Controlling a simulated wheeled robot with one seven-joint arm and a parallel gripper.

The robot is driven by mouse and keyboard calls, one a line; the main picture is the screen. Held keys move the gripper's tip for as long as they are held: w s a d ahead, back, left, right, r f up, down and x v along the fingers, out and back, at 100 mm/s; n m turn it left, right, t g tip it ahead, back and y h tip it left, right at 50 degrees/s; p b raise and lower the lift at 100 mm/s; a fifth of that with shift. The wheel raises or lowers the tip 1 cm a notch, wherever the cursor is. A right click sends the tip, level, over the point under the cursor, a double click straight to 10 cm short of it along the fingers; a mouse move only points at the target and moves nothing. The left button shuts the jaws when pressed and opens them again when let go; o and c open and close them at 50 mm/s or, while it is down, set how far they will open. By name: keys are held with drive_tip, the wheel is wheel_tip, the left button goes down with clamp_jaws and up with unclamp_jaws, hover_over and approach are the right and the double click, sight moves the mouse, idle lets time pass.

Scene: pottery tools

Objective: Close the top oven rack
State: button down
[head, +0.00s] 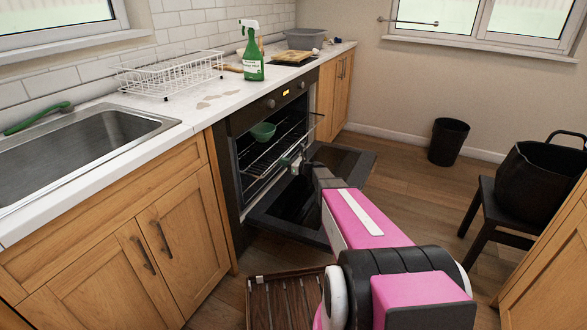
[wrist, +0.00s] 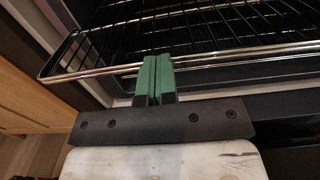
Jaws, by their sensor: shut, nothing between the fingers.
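The oven (head: 270,150) stands in the counter with its door (head: 310,195) folded down open. Wire racks show inside it, and a green bowl (head: 263,131) sits in the upper part. In the wrist view, a rack (wrist: 200,62) with a shiny front rail fills the upper part of the picture. My gripper (wrist: 157,60) has its green fingers together with nothing between them. The fingertips are at the rack's front rail; I cannot tell whether they touch it. In the head view, my gripper (head: 290,162) is at the oven opening, above the lowered door.
The lowered door juts over the floor beneath my arm. A wooden slatted rack (head: 285,300) lies on the floor at the front. A black bin (head: 448,141) and a chair with a black basket (head: 540,180) stand right. Floor between is clear.

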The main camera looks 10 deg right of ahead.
sight(258, 154)
drive_tip(key=x, duration=1.5)
drive_tip(key=shift+w+a, duration=0.15)
drive_tip(key=shift+w, duration=0.1)
drive_tip(key=shift+w+a, duration=0.1)
drive_tip(key=v, duration=1.5)
drive_tip(key=s+a+f+n+g+h, duration=0.1)
drive_tip(key=s+a+n+g+h, duration=0.2)
drive_tip(key=s+n, duration=0.6)
drive_tip(key=s+a+n+g+h, duration=0.15)
drive_tip(key=s+n+g, duration=0.35)
drive_tip(key=s, duration=0.8)
drive_tip(key=s+d+r+n+g+h, duration=0.1)
drive_tip(key=s+d+n+h, duration=0.3)
drive_tip(key=s, duration=0.5)
drive_tip(key=s+d+r+n+g+h, duration=0.1)
drive_tip(key=s+d+n+h, duration=0.4)
drive_tip(key=s+n+h, duration=0.1)
drive_tip(key=s+n, duration=0.1)
drive_tip(key=s, duration=0.1)
drive_tip(key=shift+s+d+r+g, duration=0.2)
drive_tip(key=shift+s+r+g, duration=0.1)
drive_tip(key=shift+s, duration=0.1)
